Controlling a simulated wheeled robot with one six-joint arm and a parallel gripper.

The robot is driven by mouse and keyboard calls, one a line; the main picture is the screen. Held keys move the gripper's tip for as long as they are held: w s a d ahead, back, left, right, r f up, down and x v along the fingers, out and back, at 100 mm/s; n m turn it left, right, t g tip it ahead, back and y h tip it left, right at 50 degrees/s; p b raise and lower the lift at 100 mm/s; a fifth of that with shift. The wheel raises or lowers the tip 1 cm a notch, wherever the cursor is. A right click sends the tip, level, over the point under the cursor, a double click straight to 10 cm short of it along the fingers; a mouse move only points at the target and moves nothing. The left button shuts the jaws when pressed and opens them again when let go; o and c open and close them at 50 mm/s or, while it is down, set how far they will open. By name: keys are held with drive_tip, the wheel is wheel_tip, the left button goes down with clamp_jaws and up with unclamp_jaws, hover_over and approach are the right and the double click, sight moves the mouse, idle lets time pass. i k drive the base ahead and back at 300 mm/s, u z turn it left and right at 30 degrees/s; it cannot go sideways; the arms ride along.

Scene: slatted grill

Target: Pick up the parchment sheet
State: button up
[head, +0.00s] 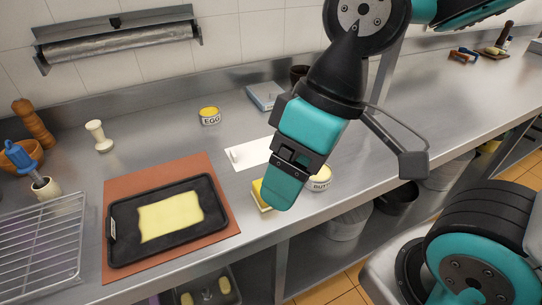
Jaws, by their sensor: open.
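A flat white sheet (252,153), which looks like the parchment sheet, lies on the steel counter near the middle of the view. A small pale bump shows at its left end, and its right side is hidden behind my gripper. My gripper (283,182) is open, with teal fingers pointing down, in front of and to the right of the sheet in the picture. Nothing shows between the fingers. I cannot tell its exact height above the counter.
A black tray (118,246) holding a pale yellow slab rests on a brown mat (228,222). A yellow block (258,194) and a butter tub (319,182) sit close around my gripper. An egg tub (209,116) and a grey-blue flat box (264,95) stand behind. A wire rack (40,250) is left.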

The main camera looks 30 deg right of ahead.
sight(245, 156)
drive_tip(key=k, duration=0.5)
drive_tip(key=u, duration=1.35)
drive_tip(key=i, duration=0.85)
drive_tip(key=z, duration=1.7)
drive_tip(key=i, duration=0.5)
